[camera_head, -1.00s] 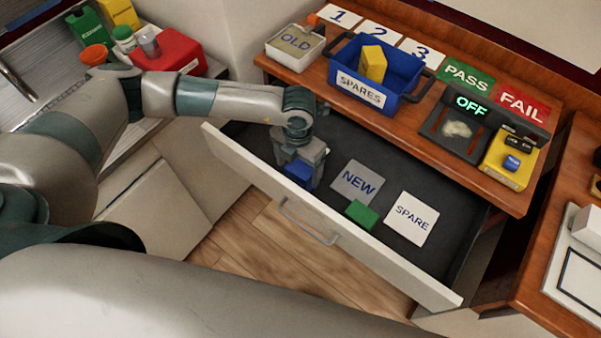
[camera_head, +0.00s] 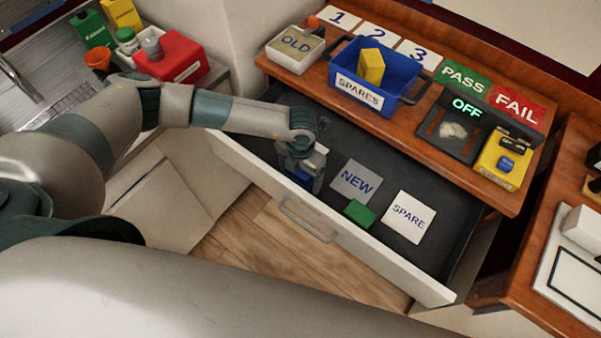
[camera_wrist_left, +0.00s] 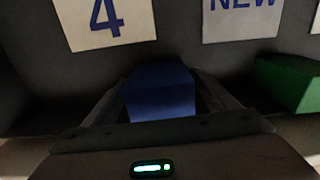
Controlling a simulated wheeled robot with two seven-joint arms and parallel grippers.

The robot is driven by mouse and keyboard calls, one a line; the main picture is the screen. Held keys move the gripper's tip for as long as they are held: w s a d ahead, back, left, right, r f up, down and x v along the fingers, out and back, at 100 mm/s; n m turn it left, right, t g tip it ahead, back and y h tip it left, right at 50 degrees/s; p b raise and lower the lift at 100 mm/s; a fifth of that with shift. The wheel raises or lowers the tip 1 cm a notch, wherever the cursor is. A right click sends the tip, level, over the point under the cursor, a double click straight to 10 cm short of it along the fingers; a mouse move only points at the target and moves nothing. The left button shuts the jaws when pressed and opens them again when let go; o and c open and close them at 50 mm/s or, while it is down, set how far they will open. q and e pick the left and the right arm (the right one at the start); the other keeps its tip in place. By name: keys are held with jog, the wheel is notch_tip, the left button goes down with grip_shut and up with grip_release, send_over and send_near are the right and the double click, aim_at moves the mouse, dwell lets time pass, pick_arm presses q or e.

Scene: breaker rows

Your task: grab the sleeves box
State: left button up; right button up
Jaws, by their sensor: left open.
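A blue box (camera_head: 304,181) is in the open drawer, partly hidden by my left gripper (camera_head: 301,172). No "sleeves" label is legible on it. In the left wrist view the blue box (camera_wrist_left: 160,92) lies between the two fingers of my open left gripper. I cannot tell whether either finger touches it. A green box (camera_head: 360,213) lies farther right in the drawer, beside the NEW card (camera_head: 356,182); the green box also shows at the right of the wrist view (camera_wrist_left: 290,82). My right gripper is not in view.
The drawer's pale front wall (camera_head: 330,223) stands close to my left gripper. A wooden counter (camera_head: 400,118) is above the drawer, with a blue SPARES bin (camera_head: 402,75) and an OLD tray (camera_head: 296,62).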

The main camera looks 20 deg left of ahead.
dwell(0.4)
pick_arm(q)
jog(key=c, duration=1.3)
jog(key=shift+c, duration=0.2)
notch_tip(320, 180, up, 9)
jog(key=b, duration=0.3)
jog(key=shift+r, duration=0.55)
